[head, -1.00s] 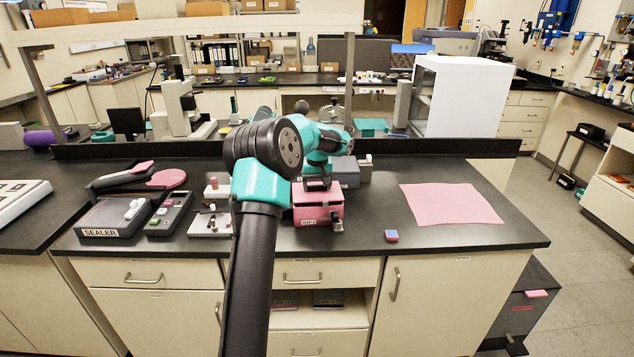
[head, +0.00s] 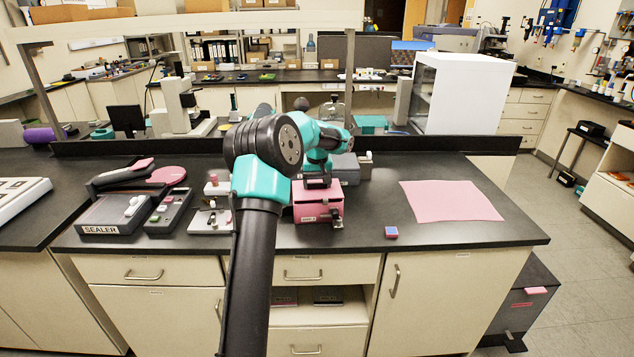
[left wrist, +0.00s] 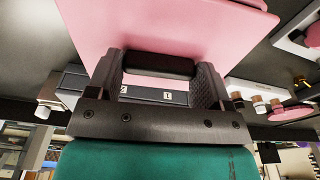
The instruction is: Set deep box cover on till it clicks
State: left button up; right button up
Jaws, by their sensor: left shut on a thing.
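The pink deep box (head: 318,212) stands on the black bench, with a metal latch on its front. Its pink cover (head: 305,188) is at the box top; I cannot tell whether it is fully seated. The cover has a black handle (head: 318,183). In the left wrist view the cover (left wrist: 150,28) spreads beyond the fingers. My left gripper (left wrist: 159,70) is shut on the handle, with one finger on each side. In the head view my left arm hides much of that gripper. My right gripper is not in view.
A grey box (head: 346,170) stands just behind the pink one. A pink mat (head: 452,202) lies to the right, and a small blue and pink block (head: 391,232) lies near the front edge. The sealer (head: 115,216) and a control unit (head: 167,212) are at left.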

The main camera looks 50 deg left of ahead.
aim_at(317, 183)
pick_arm(q)
jog(key=shift+f, duration=0.55)
dwell(0.4)
jog(key=o, duration=1.3)
jog(key=shift+r, duration=0.1)
jog(key=shift+r, duration=3.35)
jog(key=shift+r, duration=0.15)
jog(key=r, duration=0.5)
jog(key=s+d+r, duration=0.1)
jog(key=r, duration=1.1)
jog(key=shift+s+d, duration=0.15)
jog(key=shift+d, duration=0.15)
